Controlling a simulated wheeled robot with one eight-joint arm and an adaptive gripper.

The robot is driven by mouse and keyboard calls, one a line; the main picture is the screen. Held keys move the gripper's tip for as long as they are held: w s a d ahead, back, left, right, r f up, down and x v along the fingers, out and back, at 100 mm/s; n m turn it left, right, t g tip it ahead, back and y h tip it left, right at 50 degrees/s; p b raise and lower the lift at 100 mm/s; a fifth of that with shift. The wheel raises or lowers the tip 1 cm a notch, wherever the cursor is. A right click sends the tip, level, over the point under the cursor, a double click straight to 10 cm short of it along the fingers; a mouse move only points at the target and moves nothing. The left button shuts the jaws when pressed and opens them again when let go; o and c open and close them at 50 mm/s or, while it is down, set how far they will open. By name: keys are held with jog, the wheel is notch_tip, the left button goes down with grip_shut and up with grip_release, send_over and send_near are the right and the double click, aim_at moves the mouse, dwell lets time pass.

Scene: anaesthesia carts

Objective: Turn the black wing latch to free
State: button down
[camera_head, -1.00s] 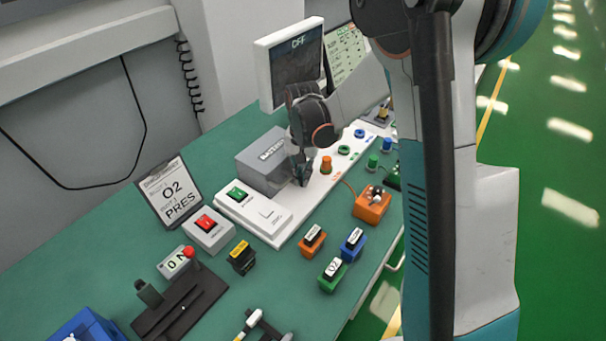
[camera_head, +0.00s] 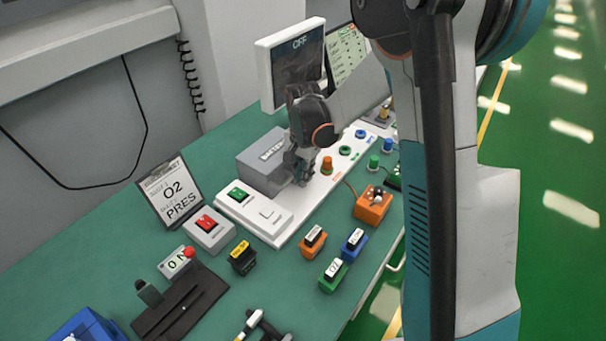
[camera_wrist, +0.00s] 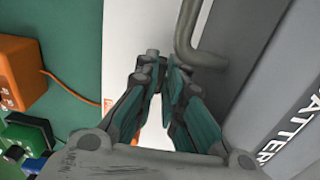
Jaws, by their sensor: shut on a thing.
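My gripper (camera_head: 303,176) is at the right side of the grey battery box (camera_head: 268,160), low over the white panel (camera_head: 318,190). In the wrist view its two fingers (camera_wrist: 166,78) converge beside the box and close to a bent grey bar (camera_wrist: 188,40). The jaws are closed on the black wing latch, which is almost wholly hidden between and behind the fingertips. Its angle cannot be read in either view. The box's side with white lettering (camera_wrist: 290,125) is close to the right finger.
The white panel also carries a green switch (camera_head: 238,194) and an orange knob (camera_head: 327,165). An orange box (camera_head: 373,206) with a cable stands to the right. A monitor (camera_head: 292,62) stands behind my wrist.

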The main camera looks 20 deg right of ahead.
jog(key=c, duration=2)
grip_release()
notch_tip(320, 180, up, 12)
